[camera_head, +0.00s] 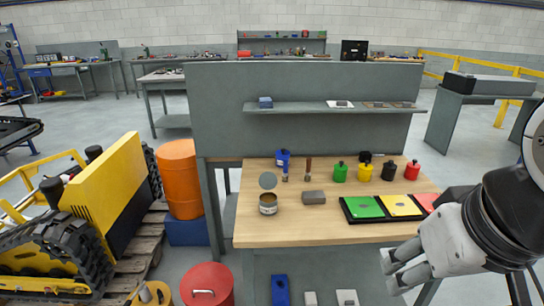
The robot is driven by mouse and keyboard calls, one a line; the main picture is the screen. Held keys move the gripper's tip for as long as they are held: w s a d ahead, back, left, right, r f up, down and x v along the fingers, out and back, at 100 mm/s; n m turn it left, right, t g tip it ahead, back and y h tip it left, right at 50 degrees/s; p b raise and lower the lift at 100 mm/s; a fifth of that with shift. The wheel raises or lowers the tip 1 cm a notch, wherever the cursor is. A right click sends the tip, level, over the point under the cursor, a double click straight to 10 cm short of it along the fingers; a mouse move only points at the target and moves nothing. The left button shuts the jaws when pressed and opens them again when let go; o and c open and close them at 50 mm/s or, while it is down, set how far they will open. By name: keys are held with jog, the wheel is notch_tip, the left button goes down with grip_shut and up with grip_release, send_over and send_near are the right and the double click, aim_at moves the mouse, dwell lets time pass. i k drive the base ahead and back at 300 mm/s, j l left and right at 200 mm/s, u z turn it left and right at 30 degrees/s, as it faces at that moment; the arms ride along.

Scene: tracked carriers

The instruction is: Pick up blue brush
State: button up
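A slim blue item that looks like the blue brush (285,172) is near the back of the wooden bench top (330,228), left of centre. It is small in view, so its exact shape is hard to tell. A brush with a brown handle (308,168) is just to its right. My gripper (390,274) is at the lower right, in front of the bench's front edge, well apart from the blue brush. Its fingers point left with a gap between them, and nothing shows in it.
A blue bottle (283,156) is right behind the blue brush. An open tin (268,204) and a grey block (314,197) are in front. A black tray (348,212) with coloured pads and several bottles are to the right. A grey panel with a shelf (335,108) rises behind.

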aim_at(284, 161)
jog(key=i+j+z, duration=0.15)
jog(key=i+j, duration=0.3)
jog(key=i+j+z, duration=0.1)
jog(key=i+j, duration=0.3)
jog(key=i+j+z, duration=0.15)
jog(key=i+j, duration=0.25)
jog(key=j, duration=0.25)
